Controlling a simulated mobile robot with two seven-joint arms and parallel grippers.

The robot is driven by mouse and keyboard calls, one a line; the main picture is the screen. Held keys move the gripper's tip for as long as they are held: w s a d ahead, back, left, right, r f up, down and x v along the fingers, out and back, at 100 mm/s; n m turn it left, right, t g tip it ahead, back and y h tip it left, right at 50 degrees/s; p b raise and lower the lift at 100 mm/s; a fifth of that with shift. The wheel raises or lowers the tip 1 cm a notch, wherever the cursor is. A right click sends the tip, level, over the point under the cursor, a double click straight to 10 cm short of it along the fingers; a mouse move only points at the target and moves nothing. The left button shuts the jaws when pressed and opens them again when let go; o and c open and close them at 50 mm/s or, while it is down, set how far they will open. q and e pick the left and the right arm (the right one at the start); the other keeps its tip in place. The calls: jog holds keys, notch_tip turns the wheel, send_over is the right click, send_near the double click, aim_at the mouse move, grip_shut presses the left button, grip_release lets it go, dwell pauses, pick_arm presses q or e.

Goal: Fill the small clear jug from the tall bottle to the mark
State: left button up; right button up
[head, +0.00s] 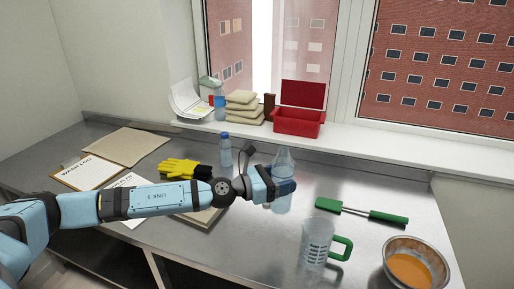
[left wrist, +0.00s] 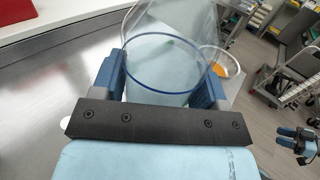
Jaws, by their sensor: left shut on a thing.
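The tall clear bottle (head: 282,165) stands roughly upright near the back middle of the steel counter. My left gripper (head: 281,188) is shut around its lower body. Whether its base touches the counter is hard to tell. In the left wrist view the bottle (left wrist: 168,62) shows as a clear body with a round blue edge between the two fingers (left wrist: 165,88). The small clear jug (head: 316,243), with white markings and a green handle, stands on the counter to the front right, apart from the bottle. No liquid level is readable. My right gripper (left wrist: 298,134) shows small at the right edge of the left wrist view.
A steel bowl of orange liquid (head: 411,268) stands right of the jug. A green-handled tool (head: 360,211) lies behind it. A blue-capped bottle (head: 225,150), yellow gloves (head: 185,169) and clipboard (head: 84,172) are left. A red bin (head: 298,122) sits on the sill.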

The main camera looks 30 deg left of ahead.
pick_arm(q)
jog(key=s+d+f+n+p, duration=0.1)
jog(key=d+p, duration=0.3)
jog(key=d, duration=0.6)
jog(key=s+d+f+n+p, duration=0.1)
jog(key=d+p, duration=0.3)
jog(key=d, duration=0.6)
jog(key=shift+s+d+f+h, duration=0.2)
jog(key=shift+s+f+h, duration=0.2)
jog(key=shift+s+f, duration=0.4)
pick_arm(e)
notch_tip(320, 180, up, 9)
jog(key=shift+s+d, duration=0.2)
jog(key=shift+d, duration=0.1)
pick_arm(q)
jog(key=shift+f, duration=0.1)
pick_arm(e)
jog(key=shift+f, duration=0.2)
